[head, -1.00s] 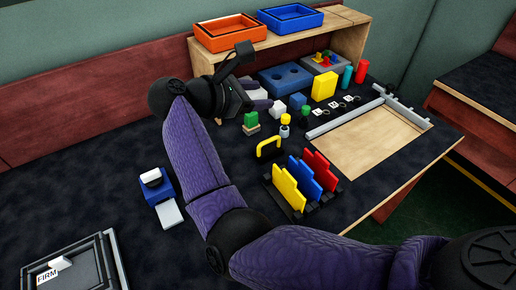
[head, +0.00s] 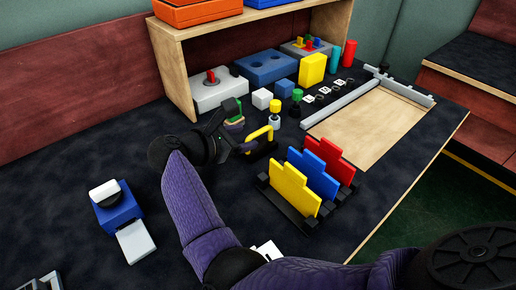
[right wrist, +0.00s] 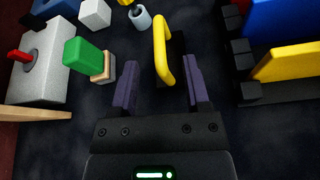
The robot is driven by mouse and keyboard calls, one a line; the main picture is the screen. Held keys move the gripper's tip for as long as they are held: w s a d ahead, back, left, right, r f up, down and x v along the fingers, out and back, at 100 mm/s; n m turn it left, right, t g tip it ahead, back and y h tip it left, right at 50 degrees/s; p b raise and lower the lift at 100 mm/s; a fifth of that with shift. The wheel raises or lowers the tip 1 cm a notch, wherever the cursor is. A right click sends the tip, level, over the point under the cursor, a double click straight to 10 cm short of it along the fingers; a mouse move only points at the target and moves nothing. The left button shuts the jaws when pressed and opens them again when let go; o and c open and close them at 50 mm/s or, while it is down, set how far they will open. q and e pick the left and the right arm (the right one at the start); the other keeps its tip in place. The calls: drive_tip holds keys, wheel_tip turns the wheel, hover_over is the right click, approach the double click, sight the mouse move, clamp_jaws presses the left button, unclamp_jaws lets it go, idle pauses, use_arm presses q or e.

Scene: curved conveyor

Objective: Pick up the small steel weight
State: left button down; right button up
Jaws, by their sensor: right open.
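A small grey metal-looking cylinder (head: 275,122) stands on the dark table, with a yellow piece directly at it; I take it for the steel weight. It shows at the top of the right wrist view (right wrist: 140,18). My right gripper (head: 242,136) is open and empty, with its fingers (right wrist: 162,88) low over the table. A yellow handle on a black base (right wrist: 161,52) stands ahead, between the lines of the fingers. The cylinder is beyond it, slightly left in the wrist view. My left gripper is not in view.
A green block (right wrist: 83,54) by a wooden block (right wrist: 104,68) is left of the fingers. A rack of yellow, blue and red stepped plates (head: 294,190) stands on the right. White and blue cubes (head: 262,99) and a wooden shelf (head: 172,75) are behind.

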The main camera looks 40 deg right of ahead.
sight(253, 135)
drive_tip(key=x, duration=0.4)
drive_tip(key=shift+d+b, duration=0.25)
drive_tip(key=shift+b, duration=0.05)
clamp_jaws()
idle(0.4)
idle(0.3)
